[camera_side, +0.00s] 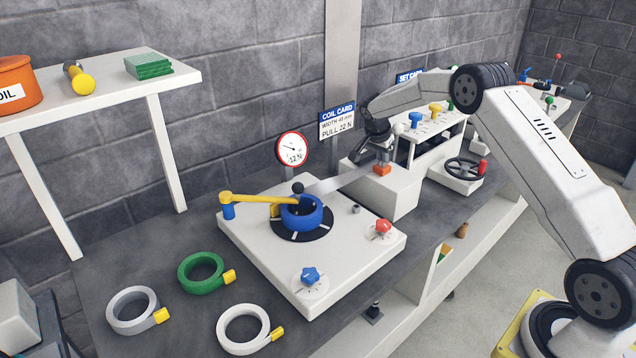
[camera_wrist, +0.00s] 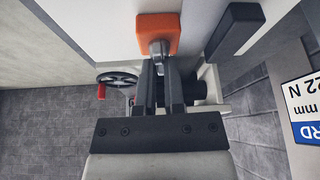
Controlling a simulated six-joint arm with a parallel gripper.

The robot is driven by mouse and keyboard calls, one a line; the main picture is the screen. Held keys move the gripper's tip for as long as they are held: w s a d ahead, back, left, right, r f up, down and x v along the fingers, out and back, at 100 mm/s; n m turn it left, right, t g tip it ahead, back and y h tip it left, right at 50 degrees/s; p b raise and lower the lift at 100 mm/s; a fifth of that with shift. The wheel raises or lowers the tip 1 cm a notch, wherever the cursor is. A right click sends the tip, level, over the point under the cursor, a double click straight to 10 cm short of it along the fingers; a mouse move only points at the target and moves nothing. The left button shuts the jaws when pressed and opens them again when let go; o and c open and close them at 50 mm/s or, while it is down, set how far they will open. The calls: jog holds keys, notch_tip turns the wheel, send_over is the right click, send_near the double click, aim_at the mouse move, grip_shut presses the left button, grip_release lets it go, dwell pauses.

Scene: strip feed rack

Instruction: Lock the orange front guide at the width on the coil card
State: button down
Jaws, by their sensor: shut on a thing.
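The orange front guide (camera_side: 382,170) sits on the white block beside the metal strip (camera_side: 345,180). It also shows in the wrist view (camera_wrist: 158,24), with a small grey metal knob (camera_wrist: 160,49) on it. My gripper (camera_side: 382,152) points down over the guide, and its fingertips (camera_wrist: 160,62) are shut on this knob. Whether the knob is locked cannot be told. The coil card (camera_side: 340,123) stands behind; its pull line reads 22 N, and the width number is too small to read surely. In the wrist view only part of the card (camera_wrist: 312,105) shows.
A blue coil (camera_side: 302,213) sits on the white base plate (camera_side: 262,252), near a yellow arm (camera_side: 255,198) and a gauge (camera_side: 291,149) reading 12 N. Red (camera_side: 383,227) and blue (camera_side: 310,276) knobs are in front. A handwheel (camera_side: 465,168) stands right of my gripper. Loose coils lie front left.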

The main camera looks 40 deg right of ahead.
jog(key=shift+a, duration=0.1)
jog(key=c, duration=0.7)
grip_release()
jog(key=shift+r, duration=0.15)
jog(key=v, duration=0.7)
jog(key=shift+a+r, duration=0.1)
jog(key=shift+r, duration=0.2)
